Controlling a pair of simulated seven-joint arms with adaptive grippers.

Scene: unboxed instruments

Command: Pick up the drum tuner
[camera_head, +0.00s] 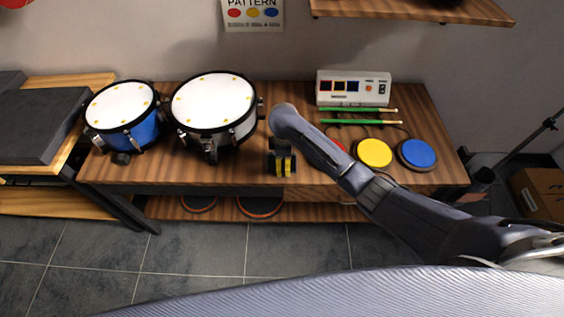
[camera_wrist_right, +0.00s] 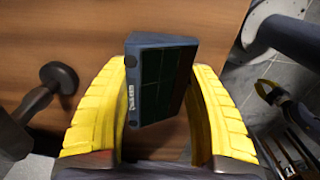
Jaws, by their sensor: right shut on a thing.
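The drum tuner is probably the small dark blue-grey box (camera_wrist_right: 160,80) with a green screen-like face in the right wrist view. My right gripper (camera_wrist_right: 163,105) has its two yellow fingers on either side of this box, shut on it. In the head view the right gripper (camera_head: 282,165) points down near the table's front edge, right of the white drum. There the box cannot be made out behind the gripper. I cannot tell whether the box touches the table.
A blue drum (camera_head: 124,115) and a larger white drum (camera_head: 213,108) stand left on the wooden table (camera_head: 240,172). To the right are a white control box (camera_head: 353,89), green drumsticks (camera_head: 358,122), a yellow pad (camera_head: 374,153) and a blue pad (camera_head: 417,154). My right arm covers part of a red pad.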

